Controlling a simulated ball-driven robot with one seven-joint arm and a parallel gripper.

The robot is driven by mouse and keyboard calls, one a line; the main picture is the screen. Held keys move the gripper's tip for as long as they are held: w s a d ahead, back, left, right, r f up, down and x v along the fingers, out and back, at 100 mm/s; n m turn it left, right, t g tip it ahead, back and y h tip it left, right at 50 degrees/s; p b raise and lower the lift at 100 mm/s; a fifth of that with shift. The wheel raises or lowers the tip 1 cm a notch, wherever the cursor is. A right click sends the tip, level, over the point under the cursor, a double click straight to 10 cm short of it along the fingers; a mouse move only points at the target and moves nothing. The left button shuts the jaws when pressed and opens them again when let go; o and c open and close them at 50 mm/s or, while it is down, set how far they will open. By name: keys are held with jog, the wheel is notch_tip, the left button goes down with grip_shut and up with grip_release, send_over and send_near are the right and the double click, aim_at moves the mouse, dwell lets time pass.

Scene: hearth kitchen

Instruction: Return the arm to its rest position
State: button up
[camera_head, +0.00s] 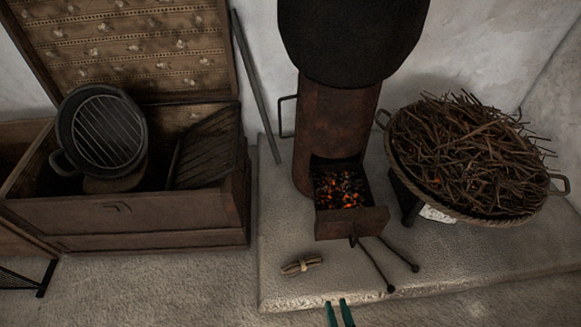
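My gripper (339,313) shows only as two green fingertips at the bottom edge of the head view. The tips are apart, with a narrow gap and nothing visible between them. They are near the front edge of the pale hearth slab (290,303). The rest of my arm is out of view, so its full pose cannot be told.
A rusty stove (335,125) has an open drawer (350,223) with glowing embers (341,189). Dark rods (372,264) and a tied bundle (301,264) lie before it. A twig-filled basket (405,178) stands right; an open wooden chest (150,217) stands left.

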jog(key=s+d+r+g+h+p, duration=0.1)
jog(key=s+d+r+g+h, duration=0.1)
jog(key=s+d+r+g, duration=1.1)
notch_tip(320, 180, up, 28)
jog(key=w+g+p, duration=0.1)
jog(key=w+p, duration=0.1)
jog(key=p, duration=2.4)
jog(key=shift+d+f+g, duration=0.15)
jog(key=shift+d+g, duration=0.15)
jog(key=shift+d, duration=0.1)
jog(key=shift+s, duration=0.1)
